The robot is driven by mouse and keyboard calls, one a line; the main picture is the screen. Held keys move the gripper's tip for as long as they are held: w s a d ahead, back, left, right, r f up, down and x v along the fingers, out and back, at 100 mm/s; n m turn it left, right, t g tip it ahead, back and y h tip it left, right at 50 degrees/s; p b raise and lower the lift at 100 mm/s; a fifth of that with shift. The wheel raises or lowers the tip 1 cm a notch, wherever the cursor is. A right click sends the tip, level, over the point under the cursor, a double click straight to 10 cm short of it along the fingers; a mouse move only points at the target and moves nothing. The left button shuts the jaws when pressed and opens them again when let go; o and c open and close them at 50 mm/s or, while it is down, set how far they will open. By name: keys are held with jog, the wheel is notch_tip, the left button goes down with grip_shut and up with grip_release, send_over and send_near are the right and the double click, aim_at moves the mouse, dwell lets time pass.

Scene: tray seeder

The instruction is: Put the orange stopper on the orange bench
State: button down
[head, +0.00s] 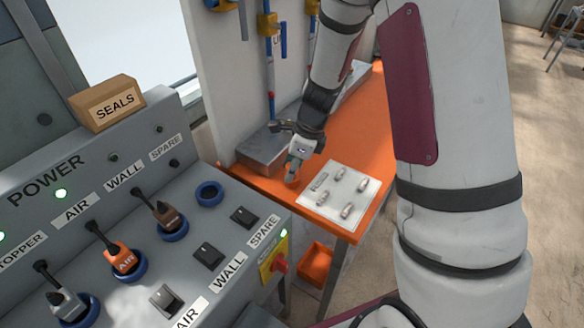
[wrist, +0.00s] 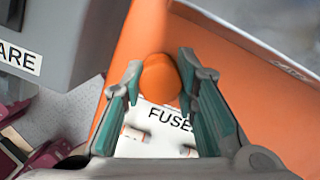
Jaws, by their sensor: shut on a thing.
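The orange stopper (wrist: 160,78) is a rounded orange piece between the two teal-padded fingers of my gripper (wrist: 160,80) in the wrist view. The fingers are shut on it. In the head view my gripper (head: 294,170) is low over the orange bench (head: 363,129), beside the grey metal block, and the stopper (head: 292,179) shows small and orange below the fingers. The bench also shows in the wrist view (wrist: 215,50). I cannot tell whether the stopper touches the bench top.
A white card (head: 335,210) marked FUSES with several small fuses lies on the bench near its front edge. A grey metal block (head: 262,150) is at the left. The grey POWER panel (head: 100,190) with plugs and switches stands left. An orange bin (head: 315,264) is below.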

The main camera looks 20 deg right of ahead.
jog(key=shift+f, duration=0.1)
jog(key=shift+f, duration=0.1)
jog(key=c, duration=1.2)
grip_release()
jog(key=shift+c, duration=0.2)
jog(key=p+v, duration=0.1)
jog(key=v, duration=1.1)
jog(key=s+a+r+n+t, duration=0.1)
jog(key=s+a+r+n, duration=0.2)
jog(key=s+r+n, duration=0.8)
jog(key=s+r+n+t+h, duration=0.2)
jog(key=s+r+n, duration=0.3)
jog(key=s+n, duration=0.7)
jog(key=shift+s+d+r+n+h, duration=0.2)
jog(key=shift+s+d+n+h, duration=0.15)
jog(key=shift+n, duration=0.25)
